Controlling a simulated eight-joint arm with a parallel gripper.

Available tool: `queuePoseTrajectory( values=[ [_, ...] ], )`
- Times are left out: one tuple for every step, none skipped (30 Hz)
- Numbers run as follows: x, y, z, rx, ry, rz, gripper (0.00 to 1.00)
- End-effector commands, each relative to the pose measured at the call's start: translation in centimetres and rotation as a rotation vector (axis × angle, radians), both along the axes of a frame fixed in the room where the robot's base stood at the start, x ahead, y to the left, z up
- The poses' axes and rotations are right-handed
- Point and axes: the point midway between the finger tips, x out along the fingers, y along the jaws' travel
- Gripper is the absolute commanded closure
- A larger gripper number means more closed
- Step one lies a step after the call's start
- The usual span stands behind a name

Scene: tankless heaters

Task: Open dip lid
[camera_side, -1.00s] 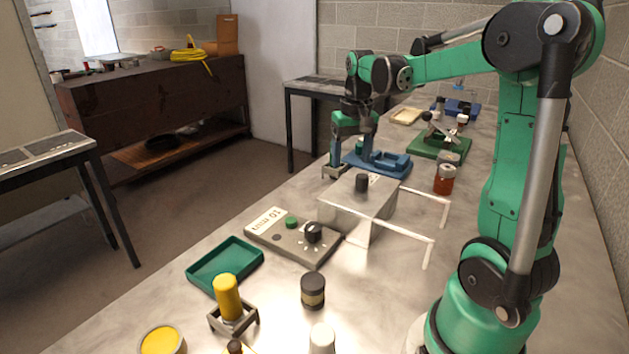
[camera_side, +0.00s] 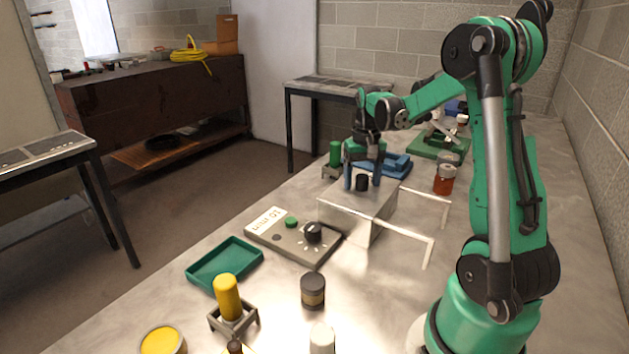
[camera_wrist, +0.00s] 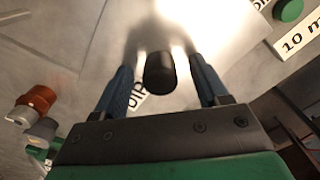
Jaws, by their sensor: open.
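The dip lid is the top of a grey metal box (camera_side: 366,222) on the bench in the side view. Its black knob (camera_side: 362,183) stands upright on top, and it also shows in the wrist view (camera_wrist: 160,73). A label, partly hidden, reads "DIP" (camera_wrist: 138,103). My gripper (camera_side: 362,184) is above the box with its blue fingers on either side of the knob. In the wrist view my gripper (camera_wrist: 162,80) is open, with gaps between each finger and the knob. The lid appears closed.
White rails (camera_side: 430,243) stand out from the box on the right. A timer panel (camera_side: 292,237) marked "10 min" is in front. Behind are a green cylinder in a stand (camera_side: 335,155), a blue fixture (camera_side: 396,163) and an amber jar (camera_side: 444,180). A green tray (camera_side: 225,263) sits nearer the left edge.

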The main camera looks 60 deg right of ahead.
Motion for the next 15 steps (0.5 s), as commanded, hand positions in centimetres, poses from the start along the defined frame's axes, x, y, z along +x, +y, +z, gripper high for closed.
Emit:
queuePoseTrajectory(
  values=[
    [0.0,0.0,0.01,0.0,0.0,0.0,0.33],
    [0.0,0.0,0.01,0.0,0.0,0.0,0.41],
    [0.0,0.0,0.02,0.0,0.0,0.0,0.53],
    [0.0,0.0,0.02,0.0,0.0,0.0,0.61],
    [0.0,0.0,0.02,0.0,0.0,0.0,0.7],
    [0.0,0.0,0.03,0.0,0.0,0.0,0.81],
    [0.0,0.0,0.03,0.0,0.0,0.0,0.9],
    [0.0,0.0,0.03,0.0,0.0,0.0,0.98],
    [0.0,0.0,0.03,0.0,0.0,0.0,1.0],
    [0.0,0.0,0.03,0.0,0.0,0.0,1.0],
    [0.01,-0.01,0.03,0.0,0.0,0.0,1.0],
    [0.01,-0.01,0.04,0.0,0.0,0.0,1.0],
    [0.01,-0.01,0.04,0.0,0.0,0.0,1.0],
    [0.01,-0.01,0.04,0.0,0.0,0.0,1.0],
    [0.01,-0.01,0.04,0.0,0.0,0.0,1.0]
  ],
)
